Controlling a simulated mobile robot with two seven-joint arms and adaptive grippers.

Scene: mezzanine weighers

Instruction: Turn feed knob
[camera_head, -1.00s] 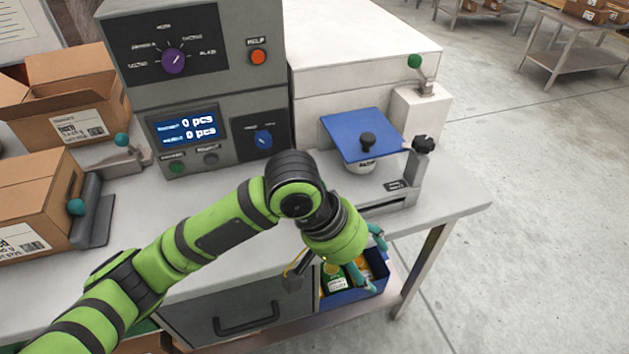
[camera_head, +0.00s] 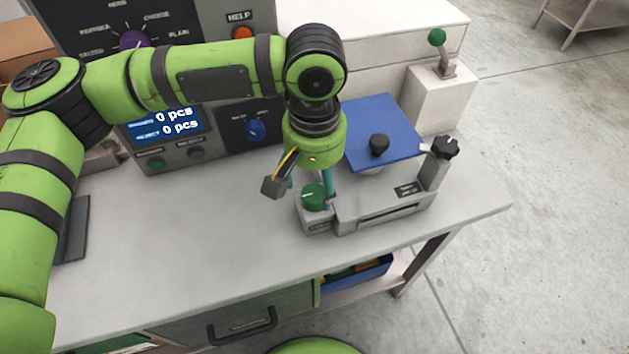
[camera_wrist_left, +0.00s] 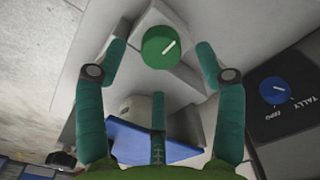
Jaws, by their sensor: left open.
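A green knob (camera_head: 314,197) with a pale pointer line sits on a small grey block at the left end of the weigher's grey front bar. Its label is too small to read, so I cannot confirm that it is the feed knob. My left gripper (camera_head: 309,182) points down at it, with teal fingers open. In the left wrist view, the knob (camera_wrist_left: 160,46) lies between the spread fingertips (camera_wrist_left: 161,50), with a visible gap on both sides. The fingers do not grip it. My right gripper is not in view.
A black side knob (camera_head: 446,147) is farther right. The console has a blue knob (camera_head: 256,129) and a purple dial (camera_head: 132,41). The table front left (camera_head: 180,240) is clear.

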